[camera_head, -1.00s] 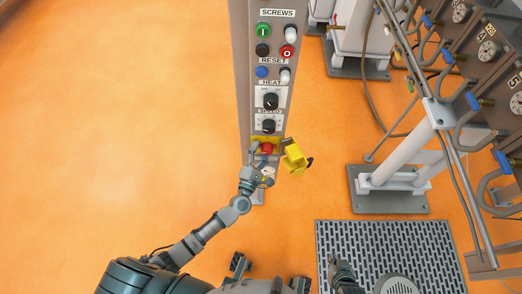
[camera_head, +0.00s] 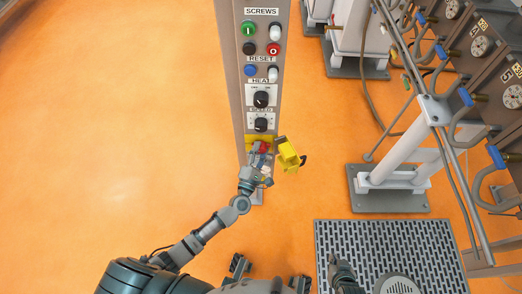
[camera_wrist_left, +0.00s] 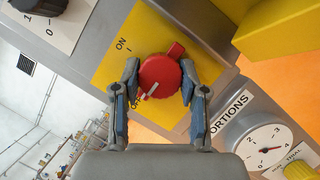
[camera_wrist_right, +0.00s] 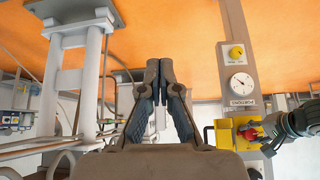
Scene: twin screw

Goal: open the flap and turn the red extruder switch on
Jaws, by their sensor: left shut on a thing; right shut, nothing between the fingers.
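The red extruder switch (camera_wrist_left: 160,76) sits on a yellow plate (camera_wrist_left: 110,70) in the left wrist view. My left gripper (camera_wrist_left: 159,82) is shut on the switch, one finger on each side. The switch's white mark points to the lower left, towards a partly covered label beginning with "O"; "ON" is printed at its upper left. The yellow flap (camera_head: 289,155) stands open to the right of the switch in the head view; part of it also shows in the left wrist view (camera_wrist_left: 285,30). My right gripper (camera_wrist_right: 159,72) is shut and empty, away from the column.
Above the switch, the grey column (camera_head: 237,100) carries black knobs and several coloured buttons. A dial gauge (camera_wrist_left: 266,145) is near the switch. White machine stands (camera_head: 405,165) and pipes are at the right; the orange floor (camera_head: 110,120) at the left is clear.

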